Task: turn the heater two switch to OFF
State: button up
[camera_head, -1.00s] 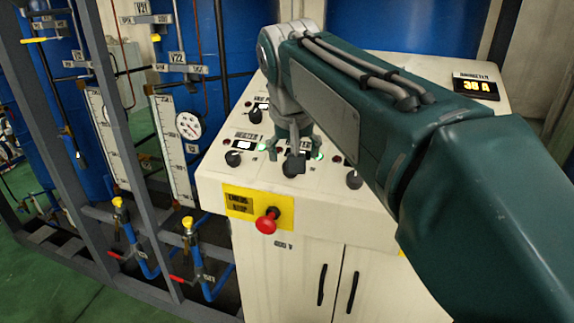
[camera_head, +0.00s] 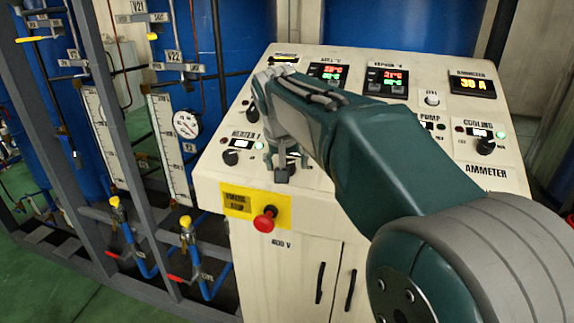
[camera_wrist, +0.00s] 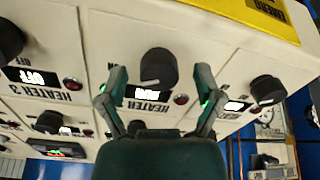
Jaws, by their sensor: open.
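The heater two switch is a round black knob (camera_wrist: 158,68) on the cream panel, in the middle of the wrist view. Its label is upside down there and partly covered by my gripper. A lit display (camera_wrist: 147,93) sits beside the knob, its text hard to read. My gripper (camera_wrist: 158,76) is open, with one finger on each side of the knob; I cannot tell whether they touch it. In the head view my gripper (camera_head: 284,160) is over the panel's front edge and hides most of that switch.
The heater 1 knob (camera_head: 230,157) is close on the left in the head view. The heater 3 knob (camera_wrist: 10,40) is at the left of the wrist view, its display reading OFF. A red emergency button (camera_head: 265,219) sticks out from the yellow plate below. An ammeter (camera_head: 472,86) reads 30 A.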

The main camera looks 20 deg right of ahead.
jog(key=shift+w+d+f, duration=0.1)
jog(key=shift+f, duration=0.25)
jog(key=c, duration=1.2)
jog(key=shift+o, duration=0.2)
jog(key=shift+n, duration=0.3)
jog(key=n, duration=0.5)
jog(key=shift+n, duration=0.3)
jog(key=n, duration=0.5)
jog(key=shift+n, duration=0.4)
